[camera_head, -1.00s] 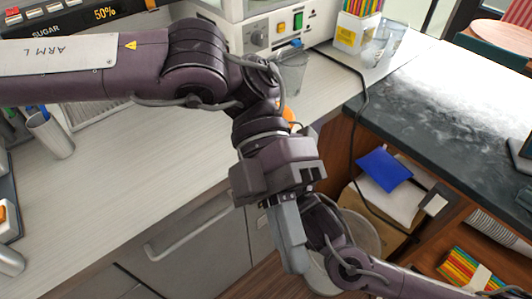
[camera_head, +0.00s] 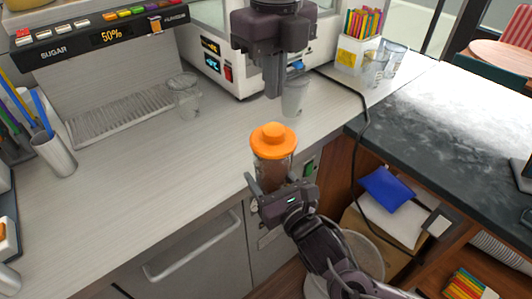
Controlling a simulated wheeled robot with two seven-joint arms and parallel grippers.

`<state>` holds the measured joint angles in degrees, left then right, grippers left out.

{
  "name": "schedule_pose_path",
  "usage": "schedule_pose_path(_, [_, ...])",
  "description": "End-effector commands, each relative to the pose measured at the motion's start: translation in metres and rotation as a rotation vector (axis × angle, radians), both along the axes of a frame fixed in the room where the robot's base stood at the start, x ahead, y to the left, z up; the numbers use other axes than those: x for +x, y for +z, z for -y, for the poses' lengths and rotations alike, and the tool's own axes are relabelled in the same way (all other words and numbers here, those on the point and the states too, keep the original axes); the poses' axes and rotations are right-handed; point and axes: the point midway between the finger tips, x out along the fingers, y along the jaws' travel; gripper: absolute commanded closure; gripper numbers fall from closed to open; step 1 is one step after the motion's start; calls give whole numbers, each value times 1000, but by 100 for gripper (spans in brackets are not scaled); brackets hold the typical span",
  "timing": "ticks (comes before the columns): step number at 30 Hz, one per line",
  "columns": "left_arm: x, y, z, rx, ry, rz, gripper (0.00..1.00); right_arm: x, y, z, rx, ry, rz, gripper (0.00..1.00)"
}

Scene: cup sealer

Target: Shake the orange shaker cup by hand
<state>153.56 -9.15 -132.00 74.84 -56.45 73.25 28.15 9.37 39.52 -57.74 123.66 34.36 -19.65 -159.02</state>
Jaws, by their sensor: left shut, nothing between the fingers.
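The orange shaker cup (camera_head: 273,150) has an orange lid with a knob and a clear body holding something brownish. It looks upright, over the counter's front edge. My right gripper (camera_head: 280,185) is at its lower body, a finger showing on its left side. It appears closed around the cup; the cup's base and the finger contact are partly hidden. My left gripper (camera_head: 273,82) is at the top centre, pointing down, shut and empty. It is apart from the cup, in front of the white machine.
A clear cup (camera_head: 295,97) stands beside my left gripper and another (camera_head: 187,97) by the sugar dispenser (camera_head: 110,35). A white machine (camera_head: 215,60) stands behind. A metal holder (camera_head: 53,152) is at left. The counter (camera_head: 140,185) has free room at centre-left.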

Motion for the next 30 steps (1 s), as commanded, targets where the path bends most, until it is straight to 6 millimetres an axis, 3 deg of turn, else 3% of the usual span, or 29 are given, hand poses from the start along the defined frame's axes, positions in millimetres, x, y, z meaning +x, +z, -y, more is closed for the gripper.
schedule_pose_path(12, [-1,-41,0,-1,-4,-5,100,0,2,0,3,0,4,72])
schedule_pose_path(30, [-1,-46,0,-3,-5,-4,100,0,2,0,3,0,4,72])
